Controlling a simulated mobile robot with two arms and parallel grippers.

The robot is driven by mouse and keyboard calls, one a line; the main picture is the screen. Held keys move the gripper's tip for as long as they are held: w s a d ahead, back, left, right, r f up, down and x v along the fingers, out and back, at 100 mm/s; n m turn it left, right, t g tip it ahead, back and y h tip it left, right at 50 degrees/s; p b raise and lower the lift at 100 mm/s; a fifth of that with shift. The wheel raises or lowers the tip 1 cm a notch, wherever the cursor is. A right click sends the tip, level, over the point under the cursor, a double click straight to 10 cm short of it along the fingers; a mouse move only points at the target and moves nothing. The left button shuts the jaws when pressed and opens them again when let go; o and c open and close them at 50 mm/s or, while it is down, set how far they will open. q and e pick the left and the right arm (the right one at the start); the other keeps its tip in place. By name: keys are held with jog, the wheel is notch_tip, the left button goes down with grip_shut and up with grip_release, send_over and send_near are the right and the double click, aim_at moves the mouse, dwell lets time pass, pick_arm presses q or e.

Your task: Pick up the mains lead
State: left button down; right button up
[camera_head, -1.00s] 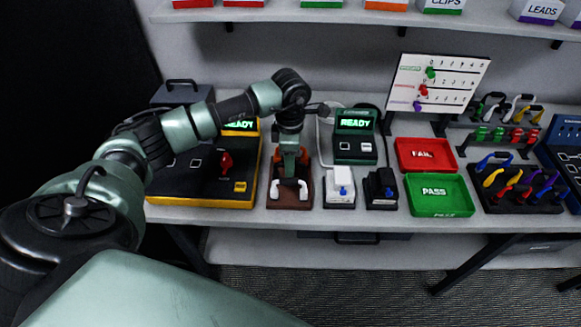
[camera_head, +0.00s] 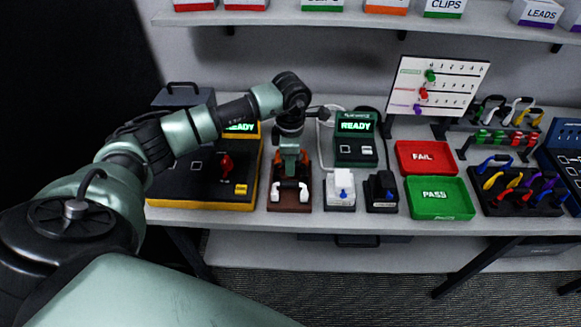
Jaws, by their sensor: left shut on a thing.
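My left gripper (camera_head: 290,176) reaches down over a brown tray (camera_head: 290,208) near the front of the bench. It is shut on a short white lead (camera_head: 303,192), which looks like the mains lead. The two white ends of the lead show on either side of the gripper. The gripper hides part of the lead's middle, and I cannot tell whether it is clear of the tray. My right gripper is not in view.
A yellow-edged tester (camera_head: 244,188) stands left of the tray. White (camera_head: 340,198) and black (camera_head: 381,204) sockets stand close on its right, with a green READY tester (camera_head: 356,150) behind. The red FAIL tray (camera_head: 425,168), green PASS tray (camera_head: 440,212) and several coloured leads (camera_head: 517,180) lie further right.

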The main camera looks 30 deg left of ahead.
pick_arm(q)
notch_tip(320, 180, up, 22)
jog(key=shift+r+b, duration=0.15)
jog(key=shift+b, duration=0.25)
dwell(0.4)
